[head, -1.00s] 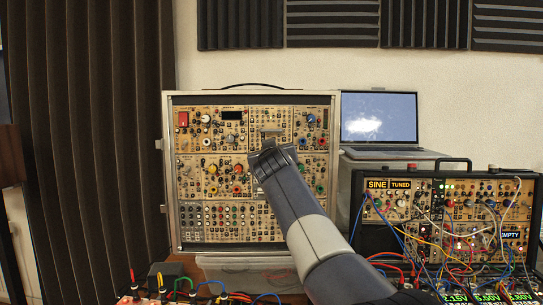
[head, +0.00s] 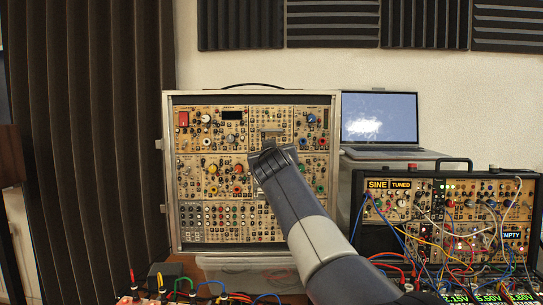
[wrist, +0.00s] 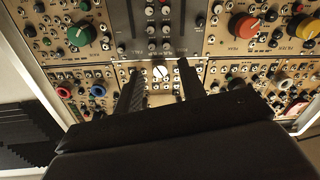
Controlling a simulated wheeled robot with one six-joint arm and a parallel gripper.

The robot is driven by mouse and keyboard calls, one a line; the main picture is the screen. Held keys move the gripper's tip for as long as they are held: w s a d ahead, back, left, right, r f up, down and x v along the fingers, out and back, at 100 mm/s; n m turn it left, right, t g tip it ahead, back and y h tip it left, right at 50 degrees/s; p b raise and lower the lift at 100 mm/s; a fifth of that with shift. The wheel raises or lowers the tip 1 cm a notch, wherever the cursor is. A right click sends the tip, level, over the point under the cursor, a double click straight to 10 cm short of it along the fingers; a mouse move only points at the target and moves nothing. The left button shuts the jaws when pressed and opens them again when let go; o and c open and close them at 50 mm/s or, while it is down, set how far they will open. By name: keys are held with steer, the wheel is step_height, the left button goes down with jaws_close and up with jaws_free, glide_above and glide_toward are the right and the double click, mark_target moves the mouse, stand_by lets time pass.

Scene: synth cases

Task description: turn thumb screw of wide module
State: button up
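A pale round screw head or knob with a dark slot (wrist: 160,72) sits low on a tan panel in the wrist view. I cannot tell for sure that it is the thumb screw, and the wide module's outline is partly hidden. My gripper (wrist: 160,68) is open, one dark finger on each side of the pale head, with visible gaps. I cannot tell how far the fingertips are from the panel. In the head view my gripper (head: 271,140) is in front of the upright rack case (head: 167,170) and hides part of its middle.
Knobs stick out around the fingers: green (wrist: 80,35), orange (wrist: 243,26) and blue (wrist: 98,91). A dark module (wrist: 150,30) is above the pale head. A laptop (head: 379,118) and a second rack with many patch cables (head: 357,215) stand at the right.

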steer(key=s+d+b, duration=0.1)
steer(key=s+b, duration=0.1)
steer(key=s, duration=0.8)
steer(key=shift+b, duration=0.35)
steer(key=shift+w, duration=0.1)
steer(key=w+a+p, duration=0.1)
steer(key=w+p, duration=0.2)
steer(key=w, duration=0.7)
steer(key=shift+w, duration=0.35)
